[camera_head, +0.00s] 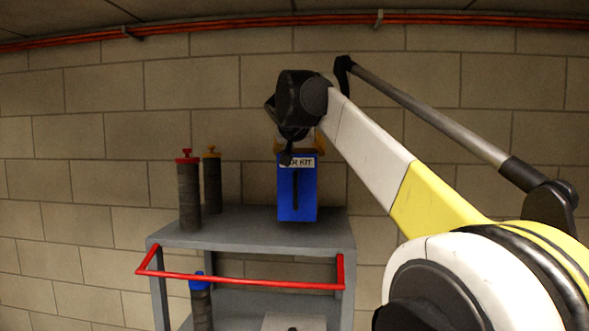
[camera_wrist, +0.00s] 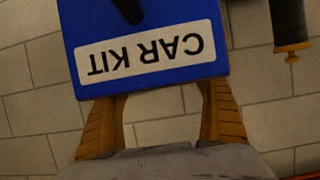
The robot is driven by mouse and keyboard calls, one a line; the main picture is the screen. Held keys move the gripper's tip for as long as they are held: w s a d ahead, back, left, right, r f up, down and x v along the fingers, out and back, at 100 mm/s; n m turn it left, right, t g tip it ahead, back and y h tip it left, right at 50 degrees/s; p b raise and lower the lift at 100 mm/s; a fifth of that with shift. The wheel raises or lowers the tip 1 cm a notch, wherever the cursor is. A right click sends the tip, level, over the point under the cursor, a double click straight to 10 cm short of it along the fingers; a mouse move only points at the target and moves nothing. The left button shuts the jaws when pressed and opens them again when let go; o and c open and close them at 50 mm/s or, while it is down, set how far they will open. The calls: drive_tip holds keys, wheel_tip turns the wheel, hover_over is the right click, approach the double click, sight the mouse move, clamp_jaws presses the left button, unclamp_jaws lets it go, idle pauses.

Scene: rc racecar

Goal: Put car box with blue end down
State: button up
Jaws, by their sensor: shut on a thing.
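The car box (camera_head: 309,200) is blue, with a white label near its top reading "CAR KIT" and a dark vertical slot below it. In the head view it is upright, with its blue lower end down at the cart's top shelf (camera_head: 245,234). I cannot tell whether it rests on the shelf or hangs just above it. My gripper (camera_head: 300,146) is above the box and shut on its upper end. In the wrist view the box (camera_wrist: 150,77) shows upside down between the orange fingers. The box's far side is hidden.
Two dark cylinders, one with a red top (camera_head: 188,195) and one with an orange top (camera_head: 212,182), stand left of the box. A red rail (camera_head: 240,282) runs along the cart's front. A blue-topped cylinder (camera_head: 201,305) is below. The shelf's middle is clear.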

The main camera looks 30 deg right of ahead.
drive_tip(key=shift+w+a+f, duration=0.2)
drive_tip(key=shift+w+f, duration=0.2)
drive_tip(key=shift+w, duration=0.15)
drive_tip(key=shift+f, duration=2)
